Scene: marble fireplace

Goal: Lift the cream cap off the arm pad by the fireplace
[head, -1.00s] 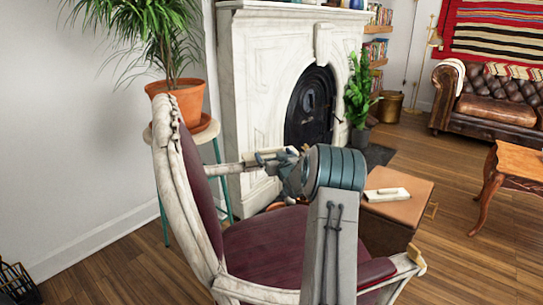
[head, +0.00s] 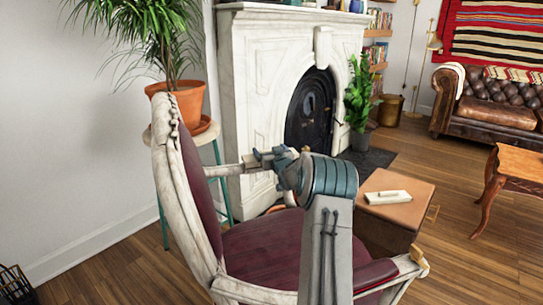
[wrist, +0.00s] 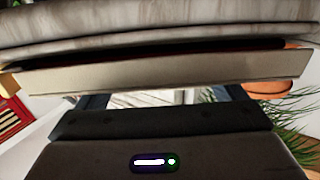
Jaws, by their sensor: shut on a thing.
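In the wrist view the cream cap (wrist: 150,76) is a long pale slab running across the picture. My gripper (wrist: 165,98) is shut on it, with a dark finger towards each end. Just beyond it is the weathered pale wood of the chair (wrist: 150,30), with a dark strip with some red between them. I cannot tell whether the cap still touches the pad. In the head view my gripper (head: 258,160) is at the chair's far arm (head: 225,171), on the fireplace side. The cap cannot be made out clearly there.
The burgundy chair (head: 262,246) stands under my arm. A potted plant (head: 180,97) on a stool is behind its back. The marble fireplace (head: 262,90) is behind the gripper. A brown ottoman (head: 400,213) with a cream object (head: 387,197) is to the right. Floor is open farther right.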

